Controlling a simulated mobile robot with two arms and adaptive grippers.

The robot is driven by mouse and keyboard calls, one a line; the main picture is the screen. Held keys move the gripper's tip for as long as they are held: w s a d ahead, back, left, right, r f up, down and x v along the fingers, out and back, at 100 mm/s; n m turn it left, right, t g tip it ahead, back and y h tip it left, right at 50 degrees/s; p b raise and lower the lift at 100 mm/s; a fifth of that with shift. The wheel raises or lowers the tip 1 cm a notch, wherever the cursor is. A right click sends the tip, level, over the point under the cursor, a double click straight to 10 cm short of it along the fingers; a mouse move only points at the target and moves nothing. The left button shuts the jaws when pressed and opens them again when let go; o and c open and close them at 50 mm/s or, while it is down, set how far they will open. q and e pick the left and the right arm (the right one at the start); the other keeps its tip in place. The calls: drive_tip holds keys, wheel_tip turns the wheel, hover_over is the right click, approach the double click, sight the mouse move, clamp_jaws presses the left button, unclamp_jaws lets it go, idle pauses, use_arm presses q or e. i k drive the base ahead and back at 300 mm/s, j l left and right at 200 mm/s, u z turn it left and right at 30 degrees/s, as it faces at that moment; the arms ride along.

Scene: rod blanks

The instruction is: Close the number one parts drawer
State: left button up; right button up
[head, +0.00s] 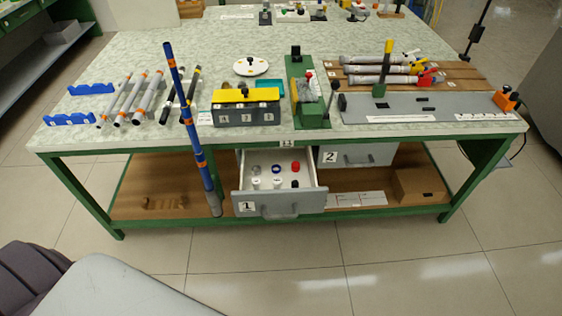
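The number one parts drawer (236,190) is pulled out toward me under the table's front edge. Its grey front carries a "1" label (246,207) and a grey bar handle (280,213). Inside it are several small parts, including a red one (295,167), a blue ring (276,169) and white pieces (255,183). The number two drawer (375,154), to its right, looks shut. Neither of my grippers is in view.
A long blue rod with orange bands (189,110) stands nearly upright just left of the open drawer. The table (130,60) holds rods, stands and a green press (305,100). A cardboard box (415,186) sits on the lower shelf. The floor before the drawer is clear.

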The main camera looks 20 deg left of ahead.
sight(286, 203)
drive_tip(key=u, duration=0.75)
